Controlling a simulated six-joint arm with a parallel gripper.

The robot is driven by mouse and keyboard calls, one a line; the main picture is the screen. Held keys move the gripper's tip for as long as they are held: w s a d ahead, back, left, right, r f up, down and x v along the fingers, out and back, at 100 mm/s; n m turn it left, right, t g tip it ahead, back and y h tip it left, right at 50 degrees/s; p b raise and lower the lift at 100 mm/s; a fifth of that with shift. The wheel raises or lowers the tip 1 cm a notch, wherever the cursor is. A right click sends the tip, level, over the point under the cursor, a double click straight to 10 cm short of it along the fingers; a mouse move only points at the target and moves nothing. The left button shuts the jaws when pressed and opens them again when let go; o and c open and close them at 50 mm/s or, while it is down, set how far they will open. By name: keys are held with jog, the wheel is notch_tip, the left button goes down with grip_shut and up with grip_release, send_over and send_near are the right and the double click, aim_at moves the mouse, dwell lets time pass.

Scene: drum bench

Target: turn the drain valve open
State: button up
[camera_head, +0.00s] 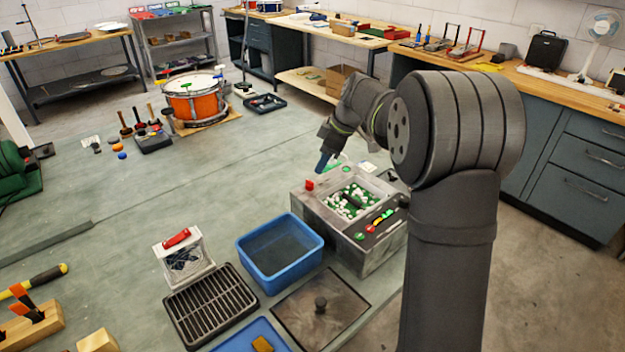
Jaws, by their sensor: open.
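A grey box-shaped tub (340,236) stands on the bench right of centre, with white and green pieces inside. A small red part (309,185) sits at its left rim. It looks like the drain valve's handle, but it is too small to tell which way it is turned. My gripper (324,164) points down just above and slightly right of the red part, apart from it in the picture. Its jaws are open, and I see nothing held between them. The fingers are small and dark, and my own arm hides part of the area right of the tub.
A blue bin (279,276) stands left of the tub. Near it are a black grate (210,303), a white box (185,258) with a red handle, and a flat dark plate (345,305) with a knob. An orange drum (194,104) stands behind. The bench's left middle is mostly clear.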

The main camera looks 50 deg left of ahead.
aim_at(310, 184)
jog(key=x, duration=0.8)
jog(key=shift+a+f, duration=0.1)
jog(key=shift+f, duration=0.3)
grip_shut()
